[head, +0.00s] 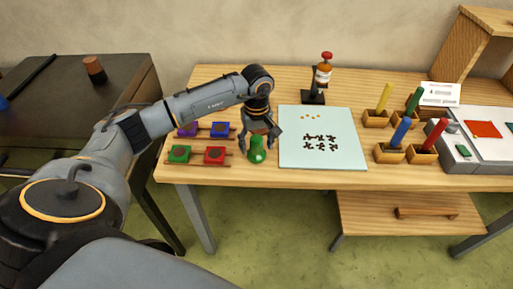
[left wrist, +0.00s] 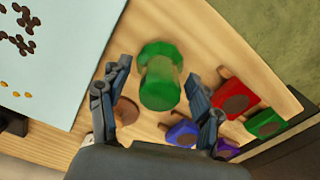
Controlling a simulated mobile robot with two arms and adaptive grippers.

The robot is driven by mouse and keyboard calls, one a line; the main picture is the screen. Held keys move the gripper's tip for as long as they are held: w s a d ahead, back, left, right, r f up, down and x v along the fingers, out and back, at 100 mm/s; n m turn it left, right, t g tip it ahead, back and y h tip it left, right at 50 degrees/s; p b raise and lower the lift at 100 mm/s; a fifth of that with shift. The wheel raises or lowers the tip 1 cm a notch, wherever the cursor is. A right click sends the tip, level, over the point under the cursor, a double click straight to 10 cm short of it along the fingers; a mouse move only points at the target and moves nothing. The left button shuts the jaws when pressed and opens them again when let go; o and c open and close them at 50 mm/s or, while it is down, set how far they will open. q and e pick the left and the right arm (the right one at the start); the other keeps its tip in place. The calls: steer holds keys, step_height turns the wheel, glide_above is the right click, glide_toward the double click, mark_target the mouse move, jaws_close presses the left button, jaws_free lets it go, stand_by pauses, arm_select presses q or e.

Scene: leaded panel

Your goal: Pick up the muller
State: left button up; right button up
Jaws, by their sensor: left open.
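The muller (head: 257,152) appears to be the green, glassy piece with a narrower neck, standing on the wooden table near its front edge. In the left wrist view the muller (left wrist: 160,80) lies between the two fingers, with a gap visible on each side. My left gripper (head: 261,136) reaches down over it from above and is open. The left wrist view also shows the open gripper (left wrist: 157,76) with its fingers spread around the muller. Whether any finger touches it is hard to tell in the head view. My right gripper is not in view.
Coloured square blocks (head: 214,155) on wooden rails stand close left of the muller. A pale panel (head: 345,155) with dark pieces lies to its right. A red-topped bottle on a stand (head: 323,75) is behind. Wooden holders with coloured sticks (head: 390,155) are farther right.

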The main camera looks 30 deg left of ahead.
arm_select(q)
steer(key=shift+f, duration=0.15)
steer(key=shift+c, duration=0.2)
jaws_close()
steer(key=shift+w+r, duration=0.1)
steer(key=shift+r, duration=0.1)
steer(key=shift+r+b, duration=0.5)
steer(key=shift+b, duration=0.05)
steer(key=s+d+r+b, duration=0.4)
steer(key=d+r, duration=0.7)
steer(key=d, duration=0.2)
steer(key=shift+d+r, duration=0.25)
steer(key=shift+r, duration=0.15)
